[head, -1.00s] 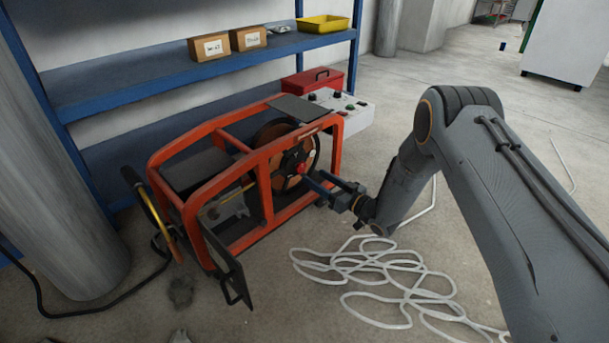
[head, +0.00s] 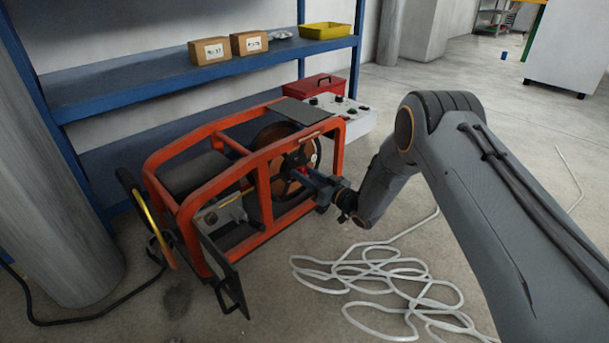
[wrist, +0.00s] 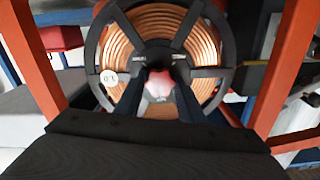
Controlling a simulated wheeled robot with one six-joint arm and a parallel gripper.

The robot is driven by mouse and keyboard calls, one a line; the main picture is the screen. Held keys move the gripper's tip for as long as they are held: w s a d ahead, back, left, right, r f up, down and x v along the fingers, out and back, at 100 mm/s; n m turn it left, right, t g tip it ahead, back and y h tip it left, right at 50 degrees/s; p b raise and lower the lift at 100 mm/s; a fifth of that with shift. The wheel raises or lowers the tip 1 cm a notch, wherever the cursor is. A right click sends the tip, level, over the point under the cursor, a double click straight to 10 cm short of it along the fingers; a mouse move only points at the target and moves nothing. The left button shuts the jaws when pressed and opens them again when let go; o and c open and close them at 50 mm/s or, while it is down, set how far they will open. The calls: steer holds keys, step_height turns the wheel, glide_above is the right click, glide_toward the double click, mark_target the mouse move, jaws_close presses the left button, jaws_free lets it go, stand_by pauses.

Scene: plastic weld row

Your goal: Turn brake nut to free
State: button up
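The brake nut (wrist: 158,86) is a red knob on the hub of a copper-wire spool (wrist: 199,40). In the head view the spool (head: 272,150) sits inside an orange-framed welding machine (head: 207,200), and my gripper hides most of the nut. My gripper (head: 305,178) reaches in from the right at the hub. In the wrist view my gripper (wrist: 160,78) points straight at the hub, with one dark finger on each side of the nut. The fingers stand apart; I cannot tell whether they touch it.
Orange frame bars (wrist: 296,55) flank the spool. A grey control box (head: 345,115) and red toolbox (head: 320,86) stand behind. Blue shelving (head: 190,62) rises at the back. A loose white hose (head: 375,275) lies on the floor below my arm.

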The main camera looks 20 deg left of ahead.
steer(key=c, duration=0.4)
steer(key=n+p, duration=0.4)
steer(key=n, duration=0.6)
steer(key=shift+d+p, duration=0.1)
steer(key=shift+p, duration=0.25)
steer(key=n+p, duration=0.1)
steer(key=n, duration=0.2)
steer(key=shift+n, duration=0.4)
steer(key=n+p, duration=0.2)
steer(key=n, duration=0.4)
steer(key=shift+p, duration=0.35)
steer(key=n+p, duration=0.2)
steer(key=n, duration=0.5)
